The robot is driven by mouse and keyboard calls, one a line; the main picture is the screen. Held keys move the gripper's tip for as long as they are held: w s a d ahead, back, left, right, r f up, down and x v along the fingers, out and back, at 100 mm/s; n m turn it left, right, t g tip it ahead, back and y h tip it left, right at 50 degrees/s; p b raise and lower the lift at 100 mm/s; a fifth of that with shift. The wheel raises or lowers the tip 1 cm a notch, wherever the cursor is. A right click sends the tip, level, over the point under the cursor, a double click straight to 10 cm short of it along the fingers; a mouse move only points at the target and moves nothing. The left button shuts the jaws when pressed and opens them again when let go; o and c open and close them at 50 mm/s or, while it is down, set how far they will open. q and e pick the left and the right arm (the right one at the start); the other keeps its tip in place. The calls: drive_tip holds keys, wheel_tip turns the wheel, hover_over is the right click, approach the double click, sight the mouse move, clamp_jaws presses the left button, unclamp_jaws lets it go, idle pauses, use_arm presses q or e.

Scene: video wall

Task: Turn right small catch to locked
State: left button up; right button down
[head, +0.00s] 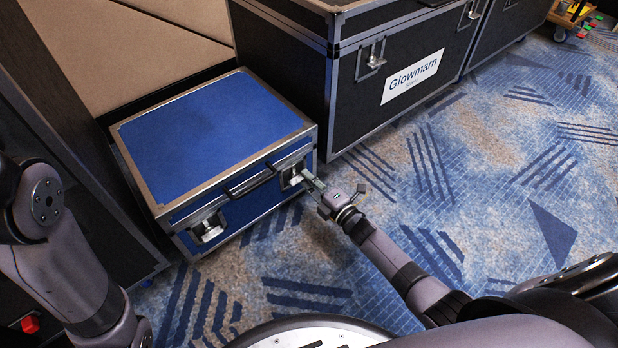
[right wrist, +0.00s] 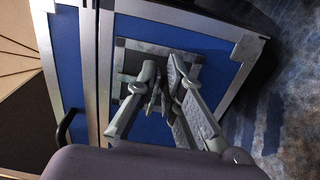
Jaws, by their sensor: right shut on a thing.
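A blue case (head: 215,130) with metal edges lies on the floor at left in the head view, its lid down. Its right small catch (head: 290,175) is on the front face, right of the black handle (head: 250,182). My right gripper (head: 308,180) reaches the right catch from the right. In the right wrist view, my right gripper (right wrist: 163,82) has its fingers close together, shut on the catch's small turning part in front of its metal plate (right wrist: 194,64). The fingers mostly hide that part, so its turn angle is unclear. My left arm shows at left, without its gripper.
The left small catch (head: 208,228) sits on the same front face. A large black case with a "Glowmarn" label (head: 412,76) stands close behind the blue case. Patterned carpet (head: 470,180) is open to the right.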

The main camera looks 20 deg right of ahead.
drive_tip(key=shift+w+a+r, duration=0.2)
drive_tip(key=shift+a+r, duration=0.1)
drive_tip(key=shift+r, duration=0.1)
drive_tip(key=c, duration=1.8)
unclamp_jaws()
drive_tip(key=shift+f, duration=0.1)
drive_tip(key=shift+s+d+f, duration=0.15)
drive_tip(key=shift+d+f, duration=0.05)
drive_tip(key=shift+d, duration=0.05)
drive_tip(key=v, duration=1.1)
drive_tip(key=shift+s+d+r, duration=0.1)
drive_tip(key=shift+s, duration=0.3)
